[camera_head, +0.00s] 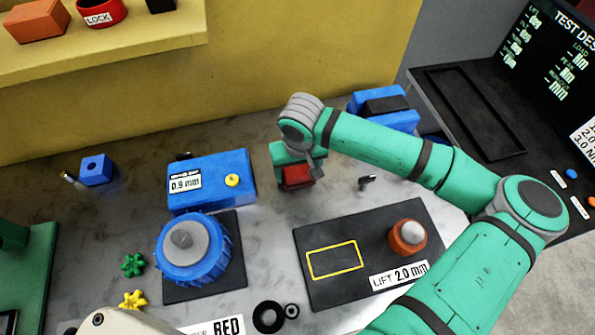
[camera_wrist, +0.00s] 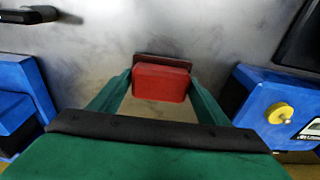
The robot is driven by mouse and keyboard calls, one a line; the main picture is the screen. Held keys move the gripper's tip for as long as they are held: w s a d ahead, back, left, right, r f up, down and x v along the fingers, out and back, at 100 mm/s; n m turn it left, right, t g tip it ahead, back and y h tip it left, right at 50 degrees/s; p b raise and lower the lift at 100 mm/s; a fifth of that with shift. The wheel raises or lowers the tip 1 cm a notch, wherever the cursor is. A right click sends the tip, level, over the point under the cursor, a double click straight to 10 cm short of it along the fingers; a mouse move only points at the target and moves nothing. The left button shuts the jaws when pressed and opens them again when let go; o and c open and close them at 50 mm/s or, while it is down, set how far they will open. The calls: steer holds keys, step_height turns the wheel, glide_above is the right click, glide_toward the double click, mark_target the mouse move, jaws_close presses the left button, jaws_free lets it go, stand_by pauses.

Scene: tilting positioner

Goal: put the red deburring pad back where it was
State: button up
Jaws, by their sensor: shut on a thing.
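The red deburring pad (camera_head: 297,177) is between the fingers of my gripper (camera_head: 297,168), above or on the grey worktop behind the black mat. My gripper is shut on it. In the wrist view the pad (camera_wrist: 161,82) shows a red block with a dark strip along its far edge, and a green finger of my gripper (camera_wrist: 160,88) stands on each side. I cannot tell how high the pad is. An empty yellow-outlined rectangle (camera_head: 333,260) is marked on the black mat (camera_head: 375,282), in front of the pad.
An orange knob (camera_head: 407,238) with a pale top stands on the mat's right part. A blue box (camera_head: 210,180) labelled 0.9 mm and a blue round fixture (camera_head: 193,250) stand left. Another blue block (camera_head: 385,108) is behind my arm. A small dark peg (camera_head: 367,181) stands right of the pad.

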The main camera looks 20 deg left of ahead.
mark_target(299, 174)
steer(key=shift+f, duration=0.35)
steer(key=shift+f, duration=0.15)
steer(key=o, duration=1)
steer(key=r, duration=0.8)
steer(key=s+r, duration=0.1)
steer(key=r, duration=0.3)
steer(key=shift+s+d+r, duration=0.1)
steer(key=shift+d+r, duration=0.05)
steer(key=shift+d, duration=0.25)
